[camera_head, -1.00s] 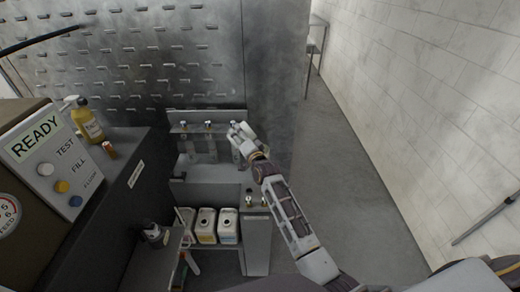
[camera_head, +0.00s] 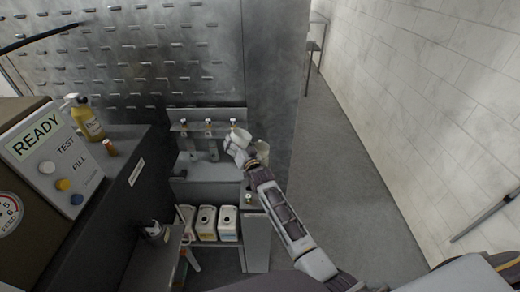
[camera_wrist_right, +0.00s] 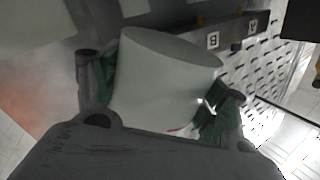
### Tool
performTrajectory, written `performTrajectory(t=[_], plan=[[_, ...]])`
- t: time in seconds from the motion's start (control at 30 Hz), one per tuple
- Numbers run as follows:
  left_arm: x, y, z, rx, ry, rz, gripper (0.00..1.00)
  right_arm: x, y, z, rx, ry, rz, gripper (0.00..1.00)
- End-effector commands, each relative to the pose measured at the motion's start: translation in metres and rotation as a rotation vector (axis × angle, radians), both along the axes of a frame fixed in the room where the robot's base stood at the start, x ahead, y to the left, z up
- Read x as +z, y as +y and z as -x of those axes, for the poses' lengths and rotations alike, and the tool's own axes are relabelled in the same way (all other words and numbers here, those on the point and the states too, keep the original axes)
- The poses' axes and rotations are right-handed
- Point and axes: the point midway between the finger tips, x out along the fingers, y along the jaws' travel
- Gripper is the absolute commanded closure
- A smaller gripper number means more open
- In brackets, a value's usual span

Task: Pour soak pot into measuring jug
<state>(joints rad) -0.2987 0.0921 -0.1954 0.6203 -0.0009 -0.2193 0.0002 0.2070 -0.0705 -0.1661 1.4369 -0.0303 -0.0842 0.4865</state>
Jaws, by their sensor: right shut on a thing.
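My right gripper (camera_head: 236,148) is shut on a pale grey-white pot (camera_head: 241,136), which I take to be the soak pot. It holds it up in front of the metal back panel, by the row of taps. The right wrist view shows the pot (camera_wrist_right: 165,80) as a plain cylinder between the two green-padded fingers (camera_wrist_right: 160,100); its contents are hidden. A pale, translucent vessel (camera_head: 262,150) shows partly behind my right wrist, just right of the gripper. It may be the measuring jug, but I cannot tell. My left gripper is out of view.
Several taps (camera_head: 208,124) line the sink's back. Several white canisters (camera_head: 206,222) stand on a low shelf. At left are a control box (camera_head: 55,160) reading READY, a yellow pump bottle (camera_head: 88,120) and a small orange-brown item (camera_head: 110,148).

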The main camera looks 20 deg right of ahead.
Motion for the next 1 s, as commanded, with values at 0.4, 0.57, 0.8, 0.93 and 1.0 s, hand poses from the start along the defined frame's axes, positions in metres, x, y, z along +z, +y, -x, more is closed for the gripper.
performTrajectory(t=[0.4, 0.57, 0.8, 0.93, 1.0], plan=[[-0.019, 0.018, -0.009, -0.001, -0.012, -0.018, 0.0, -0.029, 0.005, 0.001, 0.0, -0.013, 0.07, 0.55], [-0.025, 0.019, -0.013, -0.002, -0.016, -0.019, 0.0, -0.039, 0.007, 0.001, -0.001, -0.019, 0.096, 0.55], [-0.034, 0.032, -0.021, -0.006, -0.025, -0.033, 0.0, -0.054, 0.01, 0.002, 0.0, -0.024, 0.139, 0.55], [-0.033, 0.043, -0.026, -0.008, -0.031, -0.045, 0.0, -0.057, 0.016, 0.003, 0.0, -0.038, 0.213, 0.55], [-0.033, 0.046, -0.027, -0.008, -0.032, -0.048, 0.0, -0.059, 0.018, 0.003, 0.0, -0.047, 0.255, 0.55]])
